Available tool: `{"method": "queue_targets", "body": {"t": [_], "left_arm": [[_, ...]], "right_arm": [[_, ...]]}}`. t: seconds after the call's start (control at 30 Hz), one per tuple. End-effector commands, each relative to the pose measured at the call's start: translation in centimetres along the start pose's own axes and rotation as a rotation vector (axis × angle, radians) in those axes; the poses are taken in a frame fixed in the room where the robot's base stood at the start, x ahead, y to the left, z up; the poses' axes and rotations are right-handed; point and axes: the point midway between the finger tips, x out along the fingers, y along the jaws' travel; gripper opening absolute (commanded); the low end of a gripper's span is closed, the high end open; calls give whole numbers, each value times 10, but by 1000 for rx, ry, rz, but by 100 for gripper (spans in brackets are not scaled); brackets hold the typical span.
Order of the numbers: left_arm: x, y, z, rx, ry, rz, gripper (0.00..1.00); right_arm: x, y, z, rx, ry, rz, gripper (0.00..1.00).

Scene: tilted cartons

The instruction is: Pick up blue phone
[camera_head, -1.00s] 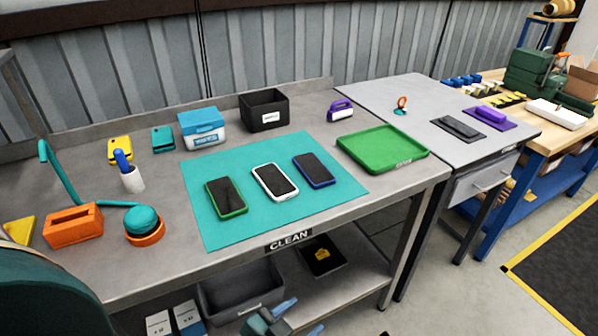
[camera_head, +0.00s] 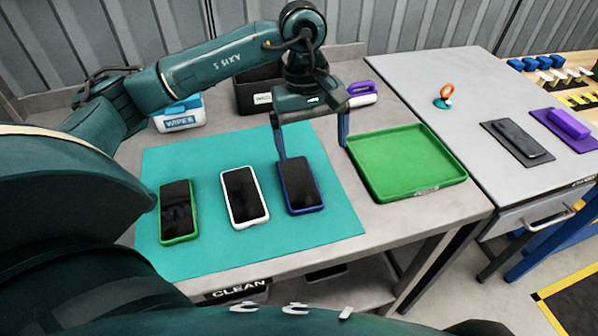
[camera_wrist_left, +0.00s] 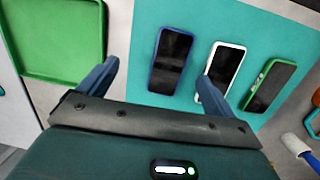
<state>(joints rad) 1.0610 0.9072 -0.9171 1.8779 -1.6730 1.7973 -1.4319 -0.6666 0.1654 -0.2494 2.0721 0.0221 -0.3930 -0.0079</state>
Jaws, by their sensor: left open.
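The blue phone (camera_head: 300,187), dark-screened with a blue rim, lies on the teal mat (camera_head: 330,226), rightmost of three phones in the head view. My left gripper (camera_head: 312,153) is open and empty above and behind it, its blue fingers spread wide. The left finger overlaps the phone's far edge in the head view; contact cannot be told. In the left wrist view the blue phone (camera_wrist_left: 171,61) lies ahead of my left gripper (camera_wrist_left: 155,80), between the lines of its fingers. My right gripper is not in view.
A white phone (camera_head: 245,196) and a green phone (camera_head: 178,211) lie left of the blue one. A green tray (camera_head: 405,163) stands close on the right. The wipes box (camera_head: 178,115) and black bin (camera_head: 256,96) stand behind, partly hidden by my arm.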

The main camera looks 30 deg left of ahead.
Motion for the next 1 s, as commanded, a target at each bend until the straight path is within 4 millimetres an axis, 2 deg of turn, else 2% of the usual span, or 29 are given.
{"method": "queue_targets", "body": {"t": [0.03,0.17,0.5,0.77,1.0], "left_arm": [[-10,-7,-14,8,62,-26,91],[-17,-17,-30,17,130,-70,91],[40,-23,-38,18,133,-75,91],[60,-24,-40,19,132,-72,91],[95,-27,-45,18,130,-73,91]], "right_arm": [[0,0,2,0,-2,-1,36],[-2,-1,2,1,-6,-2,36],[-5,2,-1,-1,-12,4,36],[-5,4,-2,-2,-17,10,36],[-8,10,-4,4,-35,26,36]]}}
